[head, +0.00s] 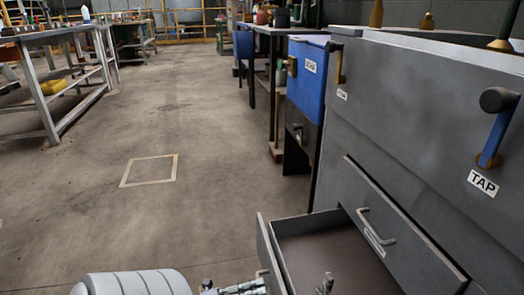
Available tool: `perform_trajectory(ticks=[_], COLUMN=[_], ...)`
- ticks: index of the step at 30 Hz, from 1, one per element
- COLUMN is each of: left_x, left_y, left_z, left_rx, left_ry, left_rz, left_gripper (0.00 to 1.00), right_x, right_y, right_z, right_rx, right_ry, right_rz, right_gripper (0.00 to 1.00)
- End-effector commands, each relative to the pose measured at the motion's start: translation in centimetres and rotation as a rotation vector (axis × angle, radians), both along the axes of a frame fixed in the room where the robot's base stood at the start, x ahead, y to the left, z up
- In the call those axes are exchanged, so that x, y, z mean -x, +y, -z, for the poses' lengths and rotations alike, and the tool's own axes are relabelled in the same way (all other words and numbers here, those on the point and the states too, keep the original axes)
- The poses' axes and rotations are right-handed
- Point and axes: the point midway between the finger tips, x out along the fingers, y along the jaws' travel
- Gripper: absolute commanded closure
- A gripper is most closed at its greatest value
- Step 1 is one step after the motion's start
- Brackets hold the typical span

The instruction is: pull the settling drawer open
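A drawer (325,247) is pulled out from the lower part of the grey cabinet (420,130) at the right. Its inside looks empty, and the near part is cut off by the bottom edge. Above it is a shut drawer front (345,190) with a bar handle and a small label too small to read. I cannot tell which one is the settling drawer. My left gripper (243,288) is at the bottom edge, beside the open drawer's front; contact and finger state are unclear. A grey metal tip, apparently my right gripper (325,284), shows in front of the drawer's inside.
A brass lever (338,65) is farther along. A blue box (308,80) stands beyond. The floor (110,220) at left is clear, with a taped square (150,171). A workbench (50,75) stands far left.

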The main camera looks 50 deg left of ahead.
Motion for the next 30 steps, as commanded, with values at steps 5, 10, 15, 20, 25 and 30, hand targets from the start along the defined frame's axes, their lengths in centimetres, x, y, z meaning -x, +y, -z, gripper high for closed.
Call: perform_trajectory(ticks=[5,10,15,20,25,30], left_x=[3.6,6.7,8.6,9.3,9.3,9.3], left_y=[1.5,2.8,3.6,3.8,3.8,3.8], left_z=[0.9,1.6,1.9,2.0,2.0,2.0], left_rx=[-0.001,0.000,0.000,0.000,0.000,0.000], left_ry=[0.006,0.007,0.003,0.002,0.002,0.002], left_rz=[-0.003,-0.003,-0.002,-0.001,0.000,0.000], left_gripper=[0.82,0.82,0.82,0.82,0.82,0.82], right_x=[-0.1,-0.1,-0.1,-0.1,-0.1,-0.1], right_y=[0.0,0.0,0.1,0.1,0.1,0.1], right_z=[0.1,0.1,0.1,0.1,0.1,0.1], right_rx=[0.002,0.002,0.003,0.003,0.003,0.003], right_ry=[0.003,0.004,0.003,0.004,0.004,0.004], right_rz=[0.001,0.001,0.001,0.001,0.001,0.001], right_gripper=[0.60,0.60,0.60,0.60,0.60,0.60])
